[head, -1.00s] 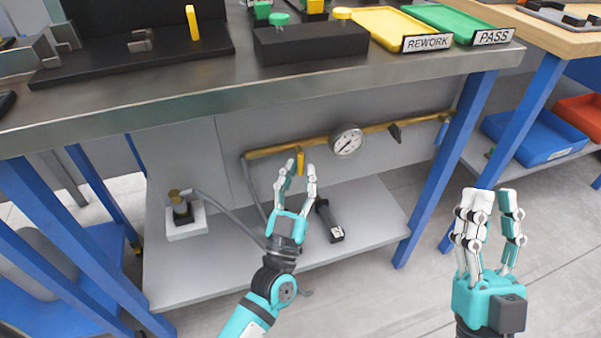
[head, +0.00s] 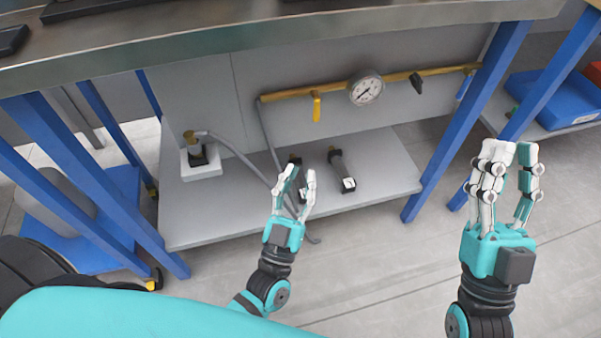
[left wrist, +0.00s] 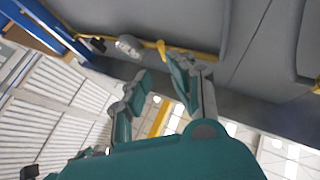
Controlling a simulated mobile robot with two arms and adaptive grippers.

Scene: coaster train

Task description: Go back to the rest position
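My left gripper (head: 294,196) is in front of the bench's lower shelf in the head view. Its fingers are apart with nothing between them. In the left wrist view its two fingers (left wrist: 163,92) also stand apart and empty. My right gripper (head: 513,165) is at the right of the head view, fingers pointing up, in front of the bench's right legs. Its fingers are spread with a gap, and I see nothing held.
The steel bench (head: 300,36) runs across the top, on blue legs (head: 470,118). Its lower shelf (head: 375,190) holds a white block with a brass fitting (head: 197,158) and dark-ended tools (head: 342,170). A brass pipe with a gauge (head: 366,88) and yellow lever (head: 316,107) crosses the back panel. Floor in front is clear.

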